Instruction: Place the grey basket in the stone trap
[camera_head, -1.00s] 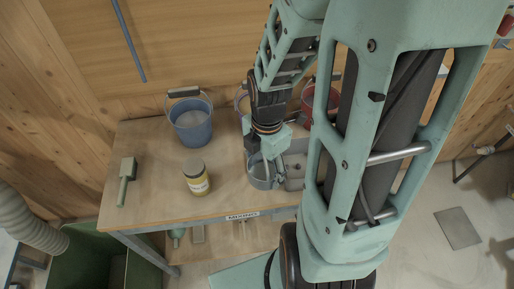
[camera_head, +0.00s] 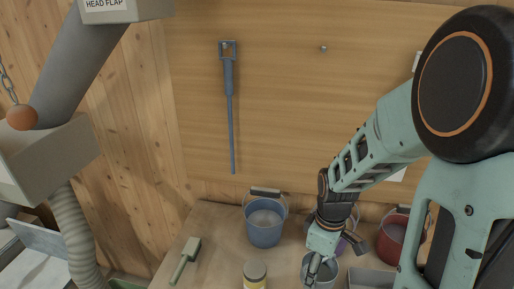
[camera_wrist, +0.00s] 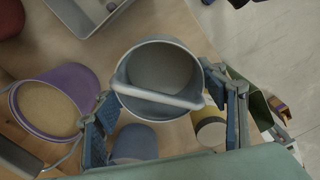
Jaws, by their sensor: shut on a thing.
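The grey basket (camera_wrist: 165,65) is a round, open grey pail with a thick bar handle across its near side. In the wrist view it sits between the two blue-padded fingers of my gripper (camera_wrist: 163,97), and its visible inside looks empty. In the head view my gripper (camera_head: 318,252) points down at the basket (camera_head: 325,272), low at the bench. I cannot tell whether the basket touches the bench top. No part is marked as the stone trap; a grey housing (camera_head: 45,160) with a pipe and a hanging orange ball stands at the left.
A blue bucket (camera_head: 265,232), a purple bucket (camera_head: 348,240) and a red bucket (camera_head: 392,238) stand along the back of the bench. A blue tool (camera_head: 229,100) hangs on the wall.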

